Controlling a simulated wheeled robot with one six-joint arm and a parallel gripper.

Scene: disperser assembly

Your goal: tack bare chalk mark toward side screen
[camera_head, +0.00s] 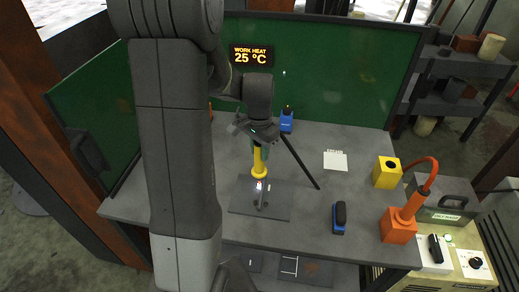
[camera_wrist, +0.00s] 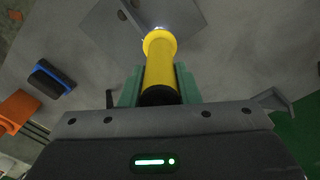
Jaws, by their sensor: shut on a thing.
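My gripper (camera_head: 258,141) is shut on a yellow torch-like tool (camera_head: 259,161), pointing down over the workpiece. In the wrist view the tool (camera_wrist: 160,62) sits between the green fingers of my gripper (camera_wrist: 159,82). A bright white glow shows at its tip, at the dark flat plate (camera_head: 275,209). A narrow upright piece (camera_head: 262,200) stands on this plate; the plate (camera_wrist: 188,14) also shows at the top of the wrist view. Small pale specks lie near the glow, but I cannot tell which are chalk marks. The green side screen (camera_head: 92,115) stands at the left.
A green back screen (camera_head: 325,70) carries a display reading 25 °C. On the grey bench (camera_head: 305,230) are a blue-and-black brush-like block (camera_head: 339,217), white papers (camera_head: 336,161), a yellow block (camera_head: 386,173), an orange stand (camera_head: 398,226) and a blue bottle (camera_head: 287,121). A thin black rod (camera_head: 300,162) slants right.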

